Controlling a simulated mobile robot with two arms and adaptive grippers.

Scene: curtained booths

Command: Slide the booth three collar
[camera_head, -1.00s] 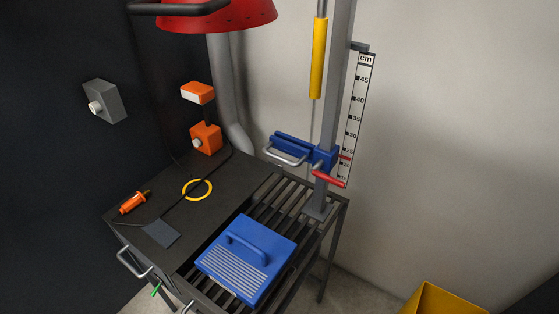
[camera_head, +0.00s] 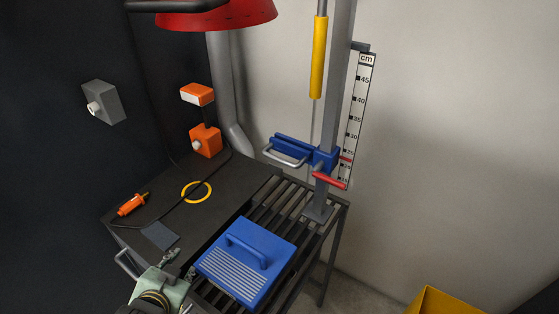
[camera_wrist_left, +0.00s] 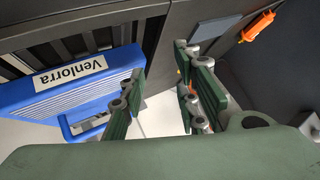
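The blue collar (camera_head: 325,157) sits around the grey upright post (camera_head: 342,80), low on it, beside the cm scale (camera_head: 358,110). A silver loop handle (camera_head: 283,157) extends from its left side and a red lever (camera_head: 328,180) is at its front. My left gripper (camera_head: 180,265) is at the bottom of the head view, over the bench's front edge, well below and left of the collar. Its green-padded fingers (camera_wrist_left: 160,88) are apart with nothing between them in the left wrist view. The collar is outside that view. My right gripper is not in view.
A yellow ring (camera_head: 197,191), cable and orange tool (camera_head: 132,204) lie on the dark top. A red hood (camera_head: 220,14) hangs above.

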